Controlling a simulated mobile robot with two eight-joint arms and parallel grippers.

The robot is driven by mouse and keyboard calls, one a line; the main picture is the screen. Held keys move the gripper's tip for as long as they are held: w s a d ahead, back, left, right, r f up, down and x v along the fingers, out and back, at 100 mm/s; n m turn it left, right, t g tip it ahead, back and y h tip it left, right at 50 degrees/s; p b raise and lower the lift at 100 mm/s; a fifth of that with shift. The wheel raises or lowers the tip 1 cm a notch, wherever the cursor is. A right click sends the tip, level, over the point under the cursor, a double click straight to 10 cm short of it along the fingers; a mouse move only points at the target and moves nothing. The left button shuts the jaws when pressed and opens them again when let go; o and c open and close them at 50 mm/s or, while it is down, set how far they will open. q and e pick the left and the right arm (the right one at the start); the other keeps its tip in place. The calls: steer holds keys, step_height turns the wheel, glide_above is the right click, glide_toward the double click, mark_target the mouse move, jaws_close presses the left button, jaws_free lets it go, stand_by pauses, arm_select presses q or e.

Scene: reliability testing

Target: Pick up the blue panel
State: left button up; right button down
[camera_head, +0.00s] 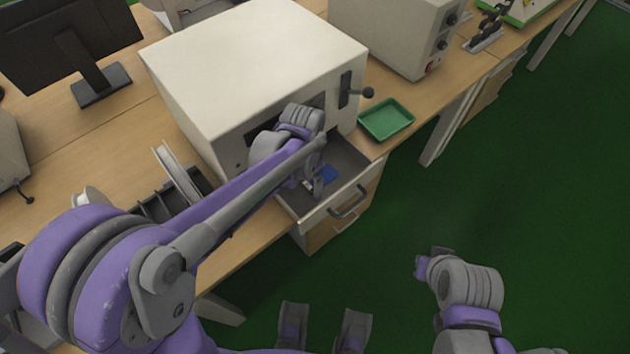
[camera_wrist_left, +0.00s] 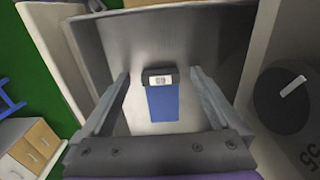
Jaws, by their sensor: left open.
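The blue panel (camera_wrist_left: 163,103) lies flat in a grey open drawer (camera_wrist_left: 215,30) in the left wrist view. It has a dark end with a white label. My left gripper (camera_wrist_left: 160,90) is open, with one finger on each side of the panel and a gap to both. In the head view the left gripper (camera_head: 315,184) reaches down into the drawer (camera_head: 346,160), and part of the blue panel (camera_head: 329,174) shows beside it. My right arm is at the lower right of the head view, and I cannot make out its fingers.
A large white box-shaped machine (camera_head: 245,60) stands behind the drawer. A green tray (camera_head: 386,119) lies on the bench to the right. A monitor (camera_head: 66,40) stands at upper left.

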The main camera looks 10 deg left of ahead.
arm_select(q)
steer(key=shift+f, duration=0.3)
steer(key=c, duration=1.4)
step_height(320, 180, up, 10)
steer(key=shift+r+p, duration=0.1)
steer(key=shift+p, duration=0.45)
steer(key=shift+c, duration=0.2)
steer(key=shift+f+b, duration=2.25)
steer(key=shift+f, duration=1.35)
